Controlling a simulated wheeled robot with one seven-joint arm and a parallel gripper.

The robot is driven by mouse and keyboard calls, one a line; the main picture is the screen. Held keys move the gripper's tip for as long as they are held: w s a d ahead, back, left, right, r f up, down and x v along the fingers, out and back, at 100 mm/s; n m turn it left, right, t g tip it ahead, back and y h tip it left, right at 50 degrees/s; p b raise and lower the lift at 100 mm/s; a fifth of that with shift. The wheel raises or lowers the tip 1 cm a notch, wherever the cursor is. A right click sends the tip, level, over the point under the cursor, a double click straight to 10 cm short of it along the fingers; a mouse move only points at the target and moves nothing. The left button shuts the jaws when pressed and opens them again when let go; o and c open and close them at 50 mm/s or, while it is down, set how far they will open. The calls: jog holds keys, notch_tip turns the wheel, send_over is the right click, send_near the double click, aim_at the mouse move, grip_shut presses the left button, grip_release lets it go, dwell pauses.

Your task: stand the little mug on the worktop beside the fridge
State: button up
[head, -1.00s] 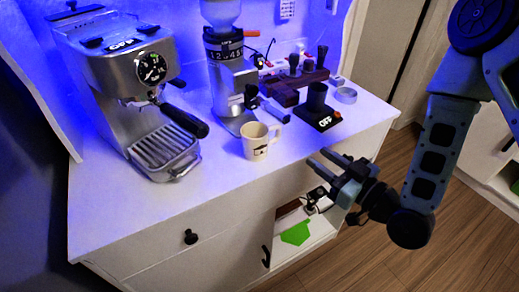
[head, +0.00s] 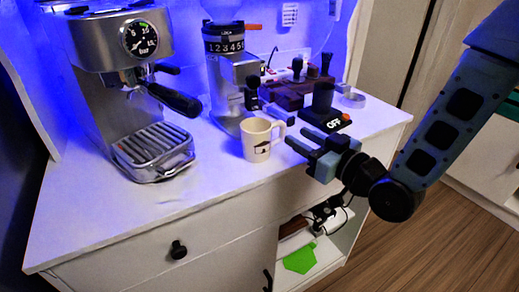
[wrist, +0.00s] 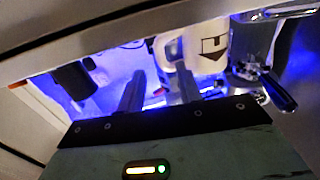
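The little mug (head: 257,141), white with a dark print, stands upright on the white cabinet top (head: 215,205), with its handle to the right. My gripper (head: 297,138) is open and empty just right of the mug, its fingertips close to the handle. In the wrist view the mug (wrist: 208,45) is beyond the fingers of my gripper (wrist: 160,88), and its handle lies ahead of the gap between them. I cannot tell whether a finger touches it. I make out no fridge in these frames.
An espresso machine (head: 125,45) with a drip tray (head: 152,147) stands left of the mug. A grinder (head: 232,85) is close behind it. A black cup-shaped item on a scale (head: 322,118) stands right. The front-left cabinet top is clear.

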aim_at(285, 129)
jog(key=shift+p+x, duration=0.8)
jog(key=shift+x, duration=2.3)
jog(key=shift+s+r, duration=0.1)
jog(key=shift+c, duration=0.3)
grip_shut()
